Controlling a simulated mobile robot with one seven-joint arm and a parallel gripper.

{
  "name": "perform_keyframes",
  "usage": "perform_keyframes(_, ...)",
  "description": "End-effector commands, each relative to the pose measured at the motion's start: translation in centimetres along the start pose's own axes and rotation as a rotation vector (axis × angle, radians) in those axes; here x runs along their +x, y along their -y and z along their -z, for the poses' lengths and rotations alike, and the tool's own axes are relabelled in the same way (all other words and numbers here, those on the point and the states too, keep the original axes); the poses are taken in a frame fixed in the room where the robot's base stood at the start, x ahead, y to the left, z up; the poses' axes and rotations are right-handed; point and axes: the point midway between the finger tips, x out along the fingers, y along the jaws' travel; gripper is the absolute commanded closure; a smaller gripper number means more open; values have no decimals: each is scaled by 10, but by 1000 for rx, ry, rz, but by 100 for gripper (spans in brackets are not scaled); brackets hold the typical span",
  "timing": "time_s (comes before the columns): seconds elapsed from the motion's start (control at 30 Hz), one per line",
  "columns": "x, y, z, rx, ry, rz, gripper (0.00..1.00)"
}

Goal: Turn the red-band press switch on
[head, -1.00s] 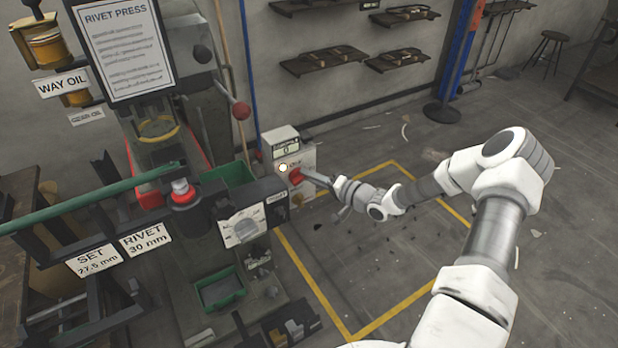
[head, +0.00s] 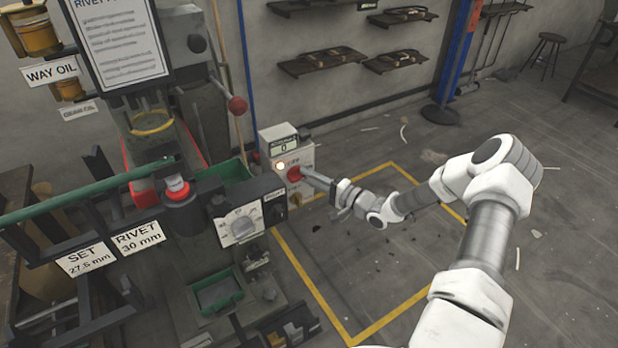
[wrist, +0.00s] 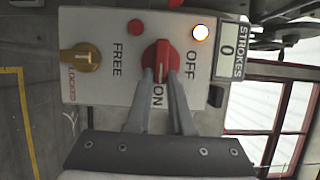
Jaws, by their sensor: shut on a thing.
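The red rotary switch (head: 294,174) is on a grey control box (head: 279,149) beside the rivet press. In the wrist view the red knob (wrist: 157,58) stands on the box face between the words OFF and ON. My gripper (head: 305,177) reaches the knob from the right. In the wrist view my gripper (wrist: 161,76) has its two fingers shut on either side of the knob. The fingers hide part of the knob, and I cannot tell its exact setting. A round lamp (wrist: 201,32) by OFF is lit. The STROKES counter (wrist: 228,50) reads 0.
A brass key switch (wrist: 80,57) marked FREE and LOCKED sits on the same box, with a small red button (wrist: 135,27). The press's dial box (head: 247,209) stands left of my gripper.

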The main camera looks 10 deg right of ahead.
Motion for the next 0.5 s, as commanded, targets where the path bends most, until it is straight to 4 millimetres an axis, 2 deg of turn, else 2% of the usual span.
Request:
perform_keyframes(0.17, 0, 0, 0, 2, -1, 0, 100)
perform_keyframes(0.2, 0, 0, 0, 2, -1, 0, 75)
perform_keyframes(0.33, 0, 0, 0, 1, -1, 0, 51)
perform_keyframes(0.5, 0, 0, 0, 0, -1, 0, 50)
